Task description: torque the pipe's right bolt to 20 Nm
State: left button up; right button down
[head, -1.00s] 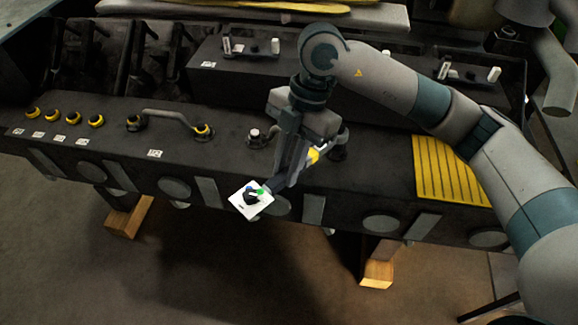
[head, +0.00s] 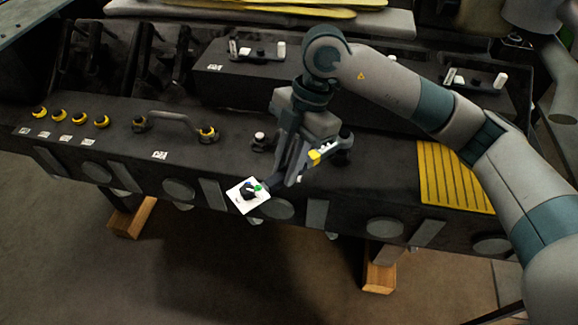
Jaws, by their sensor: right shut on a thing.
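My right gripper (head: 288,178) hangs over the black engine block (head: 195,155), shut on a grey wrench-like tool with a yellow part (head: 318,155). The tool slants up to the right, its end above a dark fitting (head: 341,158); I cannot tell whether they touch. A white square plate (head: 238,199) with a black piece and a green spot shows at the tool's lower left end. A fitting with a pale bolt top (head: 259,136) stands left of the gripper. The gripper hides whatever lies between these two fittings. My left gripper is not in view.
Another grey pipe (head: 175,115) has yellow-ringed ends on the block's left part. Several yellow-ringed caps (head: 80,118) stand farther left. A yellow ribbed mat (head: 455,178) lies at right. Dark raised covers (head: 245,75) stand behind. Wooden blocks (head: 131,216) support the engine.

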jog(key=shift+w+a+r, duration=0.1)
jog(key=shift+w+a, duration=0.05)
jog(key=shift+w, duration=0.05)
jog(key=shift+w+a+m, duration=0.15)
jog(key=shift+w+m, duration=0.1)
jog(key=shift+m, duration=0.05)
dwell(0.5)
jog(key=shift+s+d+n+b, duration=0.3)
jog(key=shift+s+d+n, duration=0.5)
jog(key=shift+s+n, duration=0.3)
jog(key=shift+s, duration=0.1)
jog(key=shift+s+d+n+g+h+b, duration=0.35)
jog(key=shift+s+d+n+g+h, duration=0.05)
jog(key=shift+s+d+n, duration=0.55)
